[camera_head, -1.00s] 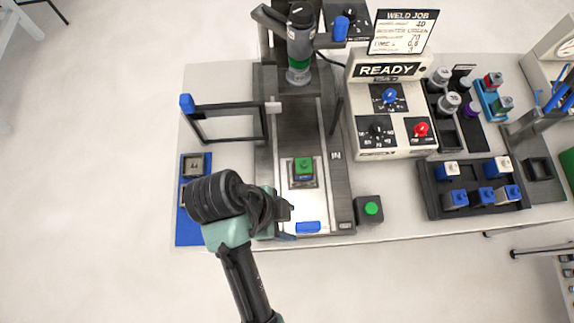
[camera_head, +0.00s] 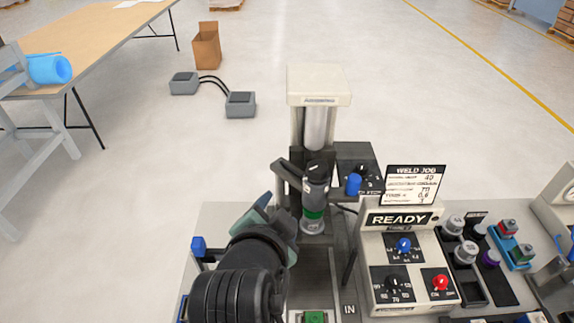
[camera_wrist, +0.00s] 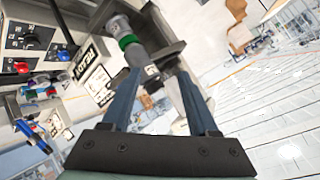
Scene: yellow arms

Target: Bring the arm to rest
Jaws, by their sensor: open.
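My gripper (camera_wrist: 157,74) shows in the wrist view as two blue-grey fingers standing apart, with nothing held between them. The welder's upright head with its green ring (camera_wrist: 128,41) shows beyond the fingers, tilted in that view. In the head view my dark arm (camera_head: 238,286) rises from the bottom, left of centre. Its teal end is beside the welder's grey and green cylinder (camera_head: 315,199); I cannot tell whether they touch. The fingertips are hidden in the head view.
The control box (camera_head: 407,258) reads READY, with a WELD JOB card (camera_head: 413,185) above it. A green-topped part (camera_head: 314,317) shows at the bottom edge. Coloured parts stand at the right.

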